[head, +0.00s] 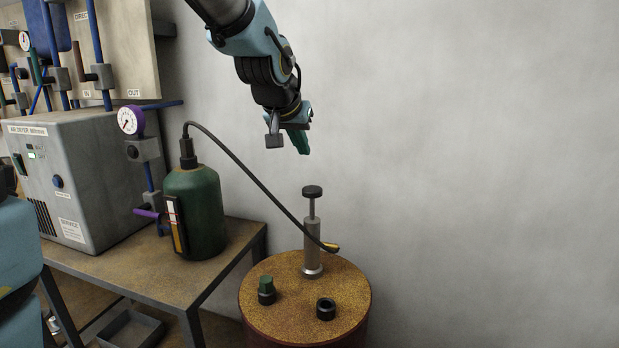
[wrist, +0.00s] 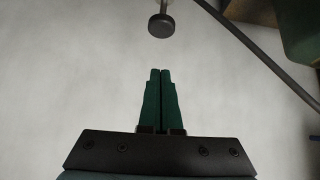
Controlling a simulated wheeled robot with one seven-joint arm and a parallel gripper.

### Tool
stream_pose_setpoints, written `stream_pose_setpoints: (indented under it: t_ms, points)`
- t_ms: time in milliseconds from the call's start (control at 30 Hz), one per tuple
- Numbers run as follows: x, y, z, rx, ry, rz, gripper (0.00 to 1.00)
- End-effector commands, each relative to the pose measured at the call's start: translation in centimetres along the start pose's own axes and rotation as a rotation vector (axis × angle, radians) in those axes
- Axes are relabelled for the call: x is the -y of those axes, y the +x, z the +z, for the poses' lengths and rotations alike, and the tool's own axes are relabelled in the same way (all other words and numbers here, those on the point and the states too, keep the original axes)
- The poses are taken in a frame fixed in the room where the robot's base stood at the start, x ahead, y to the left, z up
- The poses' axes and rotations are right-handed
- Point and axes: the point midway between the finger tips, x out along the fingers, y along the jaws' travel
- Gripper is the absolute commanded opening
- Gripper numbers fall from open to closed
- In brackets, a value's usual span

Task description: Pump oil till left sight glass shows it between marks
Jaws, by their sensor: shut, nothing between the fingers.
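The hand pump (head: 312,235) stands upright on the drum, its rod raised and topped by a black knob (head: 312,191). The knob also shows in the wrist view (wrist: 160,26), ahead of the fingertips. A black hose runs from the pump to the dark green oil bottle (head: 193,212) on the bench. The sight glass (head: 174,222) is on the bottle's left front, with red marks on a pale strip; the oil level is too small to tell. My gripper (head: 304,150) is above the knob, apart from it. Its green fingers (wrist: 161,75) are shut and empty.
The rusty drum top (head: 290,317) also bears a green-capped fitting (head: 266,290) and a black ring (head: 326,308). The air dryer (head: 85,185) and a gauge (head: 129,121) with a purple-handled valve (head: 148,213) stand left on the bench. Right of the drum is bare wall.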

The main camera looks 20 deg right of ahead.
Motion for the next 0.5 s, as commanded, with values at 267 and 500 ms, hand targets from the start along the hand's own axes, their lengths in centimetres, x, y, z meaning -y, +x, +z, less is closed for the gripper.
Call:
stream_pose_setpoints:
  t_ms: [267,500]
  points:
    - [-0.1,5.4,0.0,0.005,0.001,0.001,0.00]
    - [-0.1,8.6,1.4,0.004,0.001,0.000,0.00]
